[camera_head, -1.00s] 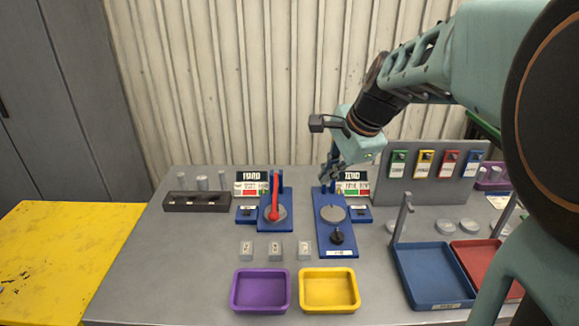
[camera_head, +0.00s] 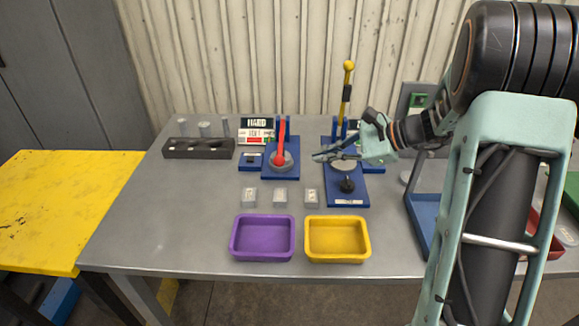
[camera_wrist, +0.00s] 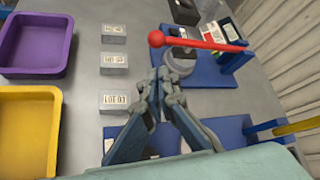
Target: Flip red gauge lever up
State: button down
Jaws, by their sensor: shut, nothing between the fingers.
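The red lever (camera_head: 282,140) belongs to the blue gauge stand (camera_head: 296,165) labelled HARD. It is folded down toward the front, its red ball end over a grey disc. In the wrist view the red lever (camera_wrist: 205,44) lies across the stand, with its ball toward the lot blocks. My gripper (camera_head: 318,156) is shut and empty, to the right of the red lever, over the neighbouring blue stand. In the wrist view my gripper (camera_wrist: 160,78) points toward the red lever, with a gap between the fingertips and the ball.
A yellow lever (camera_head: 346,95) stands upright on the neighbouring blue stand (camera_head: 347,190). Several small lot blocks (camera_head: 280,197), a purple tray (camera_head: 262,237) and a yellow tray (camera_head: 337,239) lie in front. A dark rack (camera_head: 198,148) stands left. The table's left front is clear.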

aim_at(281, 142)
dwell(0.3)
jog(key=x, duration=1)
jog(key=shift+b, duration=0.3)
jog(key=shift+r, duration=0.15)
